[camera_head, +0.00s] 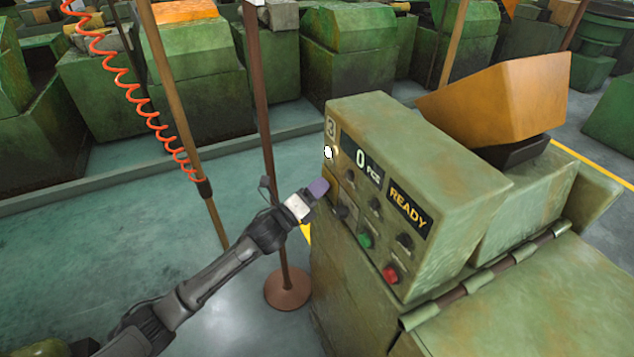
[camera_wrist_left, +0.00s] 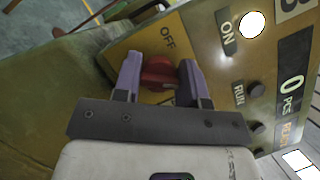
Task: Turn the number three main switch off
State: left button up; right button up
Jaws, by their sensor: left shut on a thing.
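The number three machine's control box (camera_head: 430,150) stands right of centre in the head view, with a "3" plate (camera_head: 331,127) at its upper left corner. In the left wrist view the red main switch knob (camera_wrist_left: 159,73) sits on a yellow plate (camera_wrist_left: 122,56) marked "OFF". My left gripper (camera_head: 319,188) reaches the box's left edge. In the left wrist view its purple fingers (camera_wrist_left: 161,80) are shut on the knob, one on each side. The head view hides the knob behind the gripper, and the knob's exact angle is hard to tell. My right gripper is not in view.
A white lamp (camera_wrist_left: 252,25) beside "ON" is bright. The display (camera_head: 375,175) reads 0 PCS and READY. Green (camera_head: 365,241) and red (camera_head: 390,274) buttons sit below. A brown post (camera_head: 268,150) stands close to my left arm, and an orange coiled hose (camera_head: 130,85) hangs left.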

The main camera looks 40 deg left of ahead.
pick_arm(q)
jog(key=n+g+p, duration=0.1)
jog(key=n+p, duration=0.3)
jog(key=p, duration=0.2)
jog(key=n+g+p, duration=0.2)
jog(key=n+p, duration=0.2)
jog(key=p, duration=0.3)
jog(key=n+g+y+p, duration=0.1)
jog(key=n+p, duration=0.4)
jog(key=p, duration=0.2)
jog(key=shift+r+g, duration=0.2)
jog(key=shift+g, duration=0.1)
jog(key=shift+f+n+g+h+p, duration=0.2)
jog(key=shift+n+g+h+p, duration=0.25)
jog(key=shift+n+p, duration=0.55)
jog(key=shift+f+p, duration=0.1)
jog(key=shift+p, duration=0.2)
jog(key=o, duration=0.9)
jog(key=shift+s, duration=0.1)
jog(key=shift+v, duration=6.85)
